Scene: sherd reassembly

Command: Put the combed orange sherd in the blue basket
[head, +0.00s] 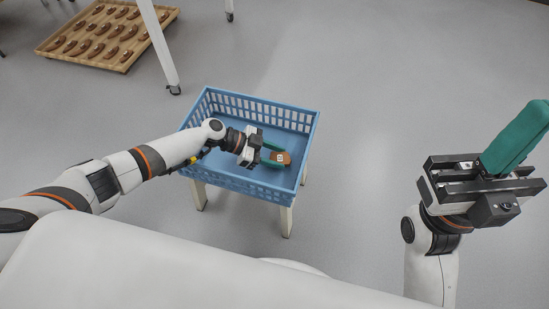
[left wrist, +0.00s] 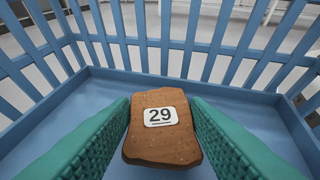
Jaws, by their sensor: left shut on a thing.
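An orange-brown sherd (head: 281,158) with a white label is between the green fingers of my left gripper (head: 273,155), inside the blue basket (head: 240,180). In the left wrist view the sherd (left wrist: 162,128) shows its label, number 29, and the fingers (left wrist: 162,130) press on both sides of it. No combed marks can be made out on the face I see. The basket's slatted wall (left wrist: 190,45) and floor lie beyond it. I cannot tell whether the sherd touches the floor. My right gripper (head: 515,140) is raised at the right, its green fingers together and empty.
The basket stands on a low stand with pale legs (head: 286,220). A wooden tray (head: 105,35) with several brown curved pieces lies at the back left, near a white table leg (head: 158,45). The grey floor right of the basket is clear.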

